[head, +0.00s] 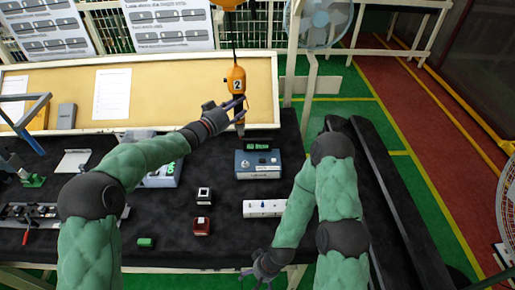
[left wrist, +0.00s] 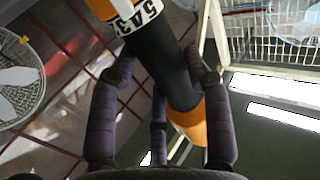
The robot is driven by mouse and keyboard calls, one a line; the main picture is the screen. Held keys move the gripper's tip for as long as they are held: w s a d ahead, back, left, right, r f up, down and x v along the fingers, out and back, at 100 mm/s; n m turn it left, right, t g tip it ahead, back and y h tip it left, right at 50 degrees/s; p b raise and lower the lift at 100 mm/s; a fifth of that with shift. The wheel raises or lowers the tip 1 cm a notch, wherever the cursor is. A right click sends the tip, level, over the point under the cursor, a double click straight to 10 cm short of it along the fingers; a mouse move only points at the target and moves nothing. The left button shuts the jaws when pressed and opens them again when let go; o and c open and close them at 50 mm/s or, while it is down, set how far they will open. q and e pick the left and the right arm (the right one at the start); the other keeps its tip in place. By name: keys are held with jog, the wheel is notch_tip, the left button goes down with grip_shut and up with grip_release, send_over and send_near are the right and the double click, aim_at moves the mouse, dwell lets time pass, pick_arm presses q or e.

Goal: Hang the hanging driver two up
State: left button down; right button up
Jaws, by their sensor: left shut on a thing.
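The orange and black driver marked 2 (head: 236,78) is upright in the head view, in front of the tan board. A dark cord runs up from it to an orange unit (head: 231,4) at the top edge. My left gripper (head: 236,106) is shut on the driver's lower part, above the bench. In the left wrist view, the driver's black grip (left wrist: 168,62) lies between the fingers, with a printed label beside it. Whether its top is hooked to the cord is too small to tell. My right gripper (head: 260,272) is open and empty at the bench's front edge.
A blue-grey box with a green display (head: 258,164) stands below the driver on the dark bench (head: 225,228). A white strip (head: 264,208), a red-brown block (head: 201,227) and a small green block (head: 145,242) lie nearer. A fan (head: 320,18) stands behind.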

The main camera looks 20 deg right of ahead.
pick_arm(q)
jog(key=s+a+r+b, duration=0.1)
jog(key=s+a+r, duration=0.1)
jog(key=s+a, duration=0.3)
jog(key=shift+s+a, duration=0.35)
jog(key=shift+s, duration=1.75)
jog(key=shift+c, duration=2.4)
grip_release()
jog(key=shift+o, duration=0.9)
jog(key=shift+f, duration=0.1)
jog(key=o, duration=0.3)
jog(key=shift+a, duration=0.1)
